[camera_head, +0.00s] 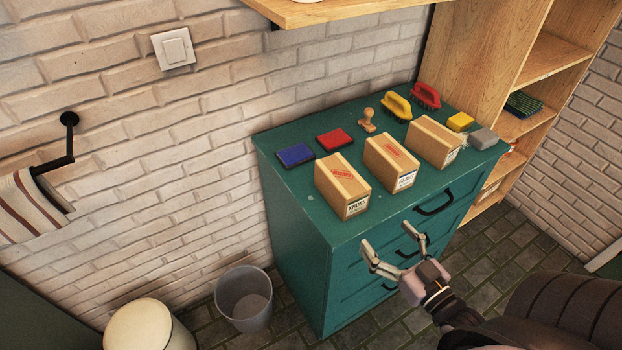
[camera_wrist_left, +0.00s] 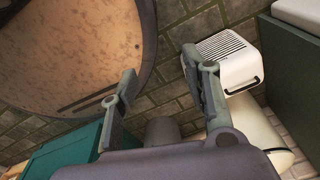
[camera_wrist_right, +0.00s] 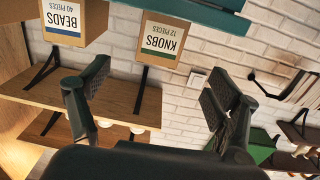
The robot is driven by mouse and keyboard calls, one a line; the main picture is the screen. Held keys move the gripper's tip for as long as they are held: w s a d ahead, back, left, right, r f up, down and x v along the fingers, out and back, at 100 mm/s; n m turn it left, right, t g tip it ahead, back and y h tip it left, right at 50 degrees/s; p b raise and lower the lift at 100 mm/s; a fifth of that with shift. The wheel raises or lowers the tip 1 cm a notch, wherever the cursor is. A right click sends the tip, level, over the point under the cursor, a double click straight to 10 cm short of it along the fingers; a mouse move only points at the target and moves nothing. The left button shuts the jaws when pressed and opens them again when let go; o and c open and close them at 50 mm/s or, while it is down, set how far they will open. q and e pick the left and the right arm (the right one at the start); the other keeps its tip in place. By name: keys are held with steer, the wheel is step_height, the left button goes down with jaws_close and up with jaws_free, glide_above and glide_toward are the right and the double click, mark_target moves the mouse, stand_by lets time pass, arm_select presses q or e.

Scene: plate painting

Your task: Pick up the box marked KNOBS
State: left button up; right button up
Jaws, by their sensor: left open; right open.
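The box marked KNOBS (camera_head: 342,188) is a cardboard box with a red mark on top, standing upright at the left front of the teal cabinet top. In the right wrist view its label (camera_wrist_right: 161,42) shows upside down, ahead of the fingers. My right gripper (camera_head: 393,240) is open and empty in front of the cabinet, apart from the box and to its lower right in the head view. My left gripper (camera_wrist_left: 160,62) is open and empty in the left wrist view, away from the boxes. It does not show in the head view.
The BEADS box (camera_head: 391,164) stands to the right of KNOBS, then a third box (camera_head: 434,143). Blue (camera_head: 295,155) and red (camera_head: 334,139) pads and a wooden stamp (camera_head: 367,120) lie behind. A bin (camera_head: 244,298) stands left of the cabinet (camera_head: 295,225).

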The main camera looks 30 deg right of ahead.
mark_target(360, 202)
steer(key=w+p, duration=0.1)
steer(key=w, duration=0.4)
steer(key=w+p, duration=0.1)
steer(key=w, duration=0.5)
steer(key=shift+w+r+p, duration=0.2)
steer(key=shift+w+p, duration=0.1)
steer(key=w, duration=0.1)
steer(key=w+p, duration=0.1)
steer(key=w, duration=0.2)
steer(key=shift+w+a+r+p, duration=0.2)
steer(key=shift+a+r+p, duration=0.1)
steer(key=shift+a+p, duration=0.1)
steer(key=shift+w+f, duration=0.15)
steer(key=shift+w, duration=0.35)
arm_select(q)
steer(key=r, duration=0.4)
steer(key=shift+s+d+r, duration=0.3)
steer(key=shift+s+d, duration=0.05)
steer(key=shift+d, duration=0.05)
arm_select(e)
steer(key=shift+s, duration=0.1)
steer(key=shift+c, duration=0.3)
